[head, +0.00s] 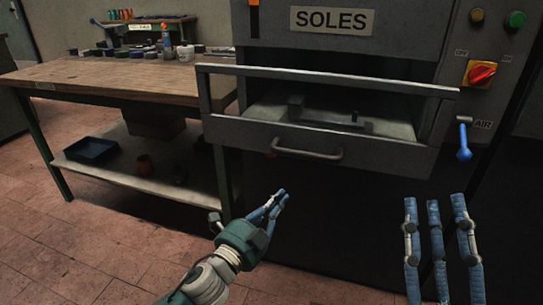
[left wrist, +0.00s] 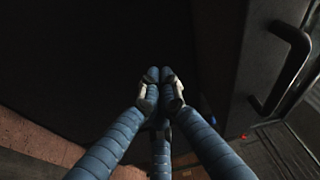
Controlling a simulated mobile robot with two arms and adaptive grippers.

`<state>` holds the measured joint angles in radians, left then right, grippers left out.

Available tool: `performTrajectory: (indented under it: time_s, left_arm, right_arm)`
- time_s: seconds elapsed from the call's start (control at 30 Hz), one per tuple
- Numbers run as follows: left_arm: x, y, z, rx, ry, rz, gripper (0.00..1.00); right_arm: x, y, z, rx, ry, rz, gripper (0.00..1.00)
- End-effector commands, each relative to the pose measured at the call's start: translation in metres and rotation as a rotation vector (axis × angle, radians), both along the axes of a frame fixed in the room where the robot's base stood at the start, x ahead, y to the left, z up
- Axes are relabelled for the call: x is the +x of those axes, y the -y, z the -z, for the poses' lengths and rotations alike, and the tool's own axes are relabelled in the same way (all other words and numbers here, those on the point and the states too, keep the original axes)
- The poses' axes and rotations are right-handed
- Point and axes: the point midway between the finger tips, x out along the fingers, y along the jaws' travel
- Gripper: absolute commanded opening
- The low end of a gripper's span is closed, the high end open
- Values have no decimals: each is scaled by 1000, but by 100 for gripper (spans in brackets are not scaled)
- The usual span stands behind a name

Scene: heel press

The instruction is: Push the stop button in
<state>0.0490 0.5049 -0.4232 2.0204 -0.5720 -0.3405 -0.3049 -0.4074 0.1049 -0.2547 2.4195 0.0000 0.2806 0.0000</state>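The heel press (head: 400,165) fills the right half of the head view. A small red spot (head: 270,155) shows just under the left part of its drawer front, mostly hidden; a small red spot also shows in the left wrist view (left wrist: 244,136), below the handle. I cannot tell whether it is the stop button. A red knob (head: 482,73) sits on a yellow plate on the right panel. My left gripper (head: 281,194) is below the drawer front, its fingertips together, empty, apart from the press. My right gripper (head: 434,203) is at lower right, fingers spread and empty.
A green button (head: 516,19), an amber button (head: 477,15) and a blue lever (head: 464,140) are on the right panel. The drawer handle (head: 308,154) sticks out above my left gripper. A workbench (head: 110,80) stands at left; the floor before it is clear.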

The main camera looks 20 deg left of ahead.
Motion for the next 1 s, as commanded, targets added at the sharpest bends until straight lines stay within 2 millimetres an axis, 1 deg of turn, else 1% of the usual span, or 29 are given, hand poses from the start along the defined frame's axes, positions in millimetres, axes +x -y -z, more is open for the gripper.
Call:
performTrajectory:
  time_s: [0.03, 0.1, 0.2, 0.27, 0.37, 0.63, 0.73, 0.87, 1.0]
  left_arm:
    - [12, -23, 1, 80, -9, -70, 0]
    - [23, -51, 5, 161, -19, -152, 0]
    - [31, -76, 7, 230, -26, -226, 0]
    - [33, -84, 8, 250, -29, -249, 0]
    - [34, -88, 9, 261, -31, -262, 0]
    - [35, -87, 9, 257, -30, -260, 0]
    - [40, -87, 9, 256, -29, -259, 0]
    - [57, -87, 9, 256, -28, -261, 0]
    - [81, -86, 9, 256, -28, -261, 0]
  right_arm:
    - [5, -1, 2, -10, -33, 2, 40]
    - [11, -1, 8, -21, -72, 4, 40]
    - [15, -2, 14, -31, -105, 6, 40]
    - [17, -2, 16, -33, -114, 6, 40]
    - [17, -2, 17, -35, -120, 7, 40]
    - [17, -2, 17, -33, -115, 6, 40]
    - [14, -2, 13, -27, -94, 5, 40]
    - [3, 0, 0, -6, -17, 1, 40]
    - [-18, 3, -20, 31, 107, -7, 40]
